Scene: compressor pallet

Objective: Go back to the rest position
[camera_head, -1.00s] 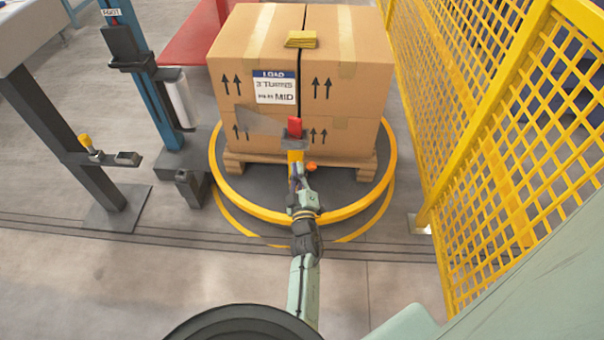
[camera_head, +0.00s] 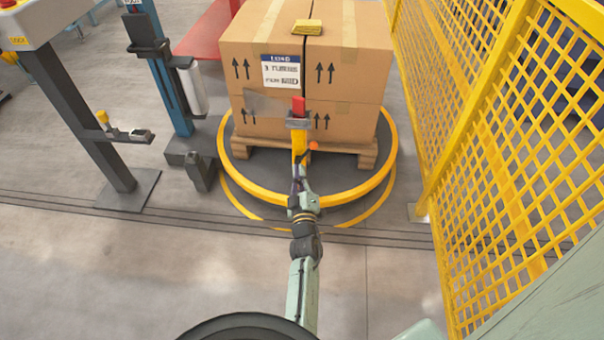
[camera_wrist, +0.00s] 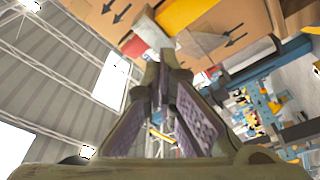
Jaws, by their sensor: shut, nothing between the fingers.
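My gripper (camera_head: 299,172) is shut and empty at the end of my outstretched arm. In the head view it appears low in front of the carton load (camera_head: 345,75). In the wrist view the closed fingers (camera_wrist: 165,65) point toward the cartons (camera_wrist: 240,25). A yellow upright piece (camera_head: 299,145) with a grey clamp-like part and a red top (camera_head: 298,106) appears just beyond the fingers, overlapping the load's front. I cannot tell whether the fingers touch it.
The load sits on a wooden pallet (camera_head: 345,147) inside a yellow ring (camera_head: 350,193). A yellow mesh fence (camera_head: 500,150) stands close on the right. A blue mast (camera_head: 172,85) and a grey console post (camera_head: 85,120) stand left. The floor (camera_head: 130,265) at front left is clear.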

